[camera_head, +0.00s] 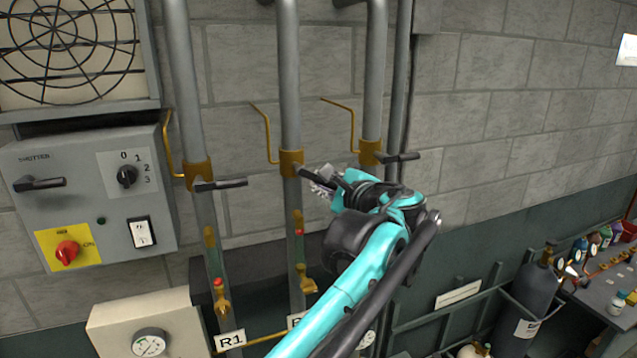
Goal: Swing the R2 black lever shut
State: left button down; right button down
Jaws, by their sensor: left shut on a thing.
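The R2 black lever (309,174) sticks out to the right from the brass valve body (291,163) on the middle grey pipe, angled slightly downward. The label below that pipe is mostly hidden by my arm, so its number cannot be read. My left gripper (326,181), on the teal arm, is shut on this lever and covers its outer part. My right gripper is not in view.
Similar black levers stick out on the left pipe (222,184), above the R1 label (230,340), and the right pipe (399,157). A control box (80,200) is on the left wall. A dark gas cylinder (532,290) stands at lower right, beside a workbench (600,290).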

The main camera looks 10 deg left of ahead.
pick_arm(q)
jog(key=shift+w+d+r+n+h+p, duration=0.15)
jog(key=shift+r+n, duration=0.15)
jog(key=shift+n, duration=0.3)
jog(key=shift+d+r+n+h+p, duration=0.15)
jog(key=shift+r+n, duration=0.15)
jog(key=shift+n, duration=0.3)
jog(key=shift+r+n+t+h+p, duration=0.35)
jog(key=shift+r+n, duration=0.3)
jog(key=shift+n, duration=0.65)
jog(key=c, duration=1.5)
grip_release()
jog(key=shift+o, duration=0.2)
jog(key=v, duration=1.2)
jog(key=shift+a, duration=0.1)
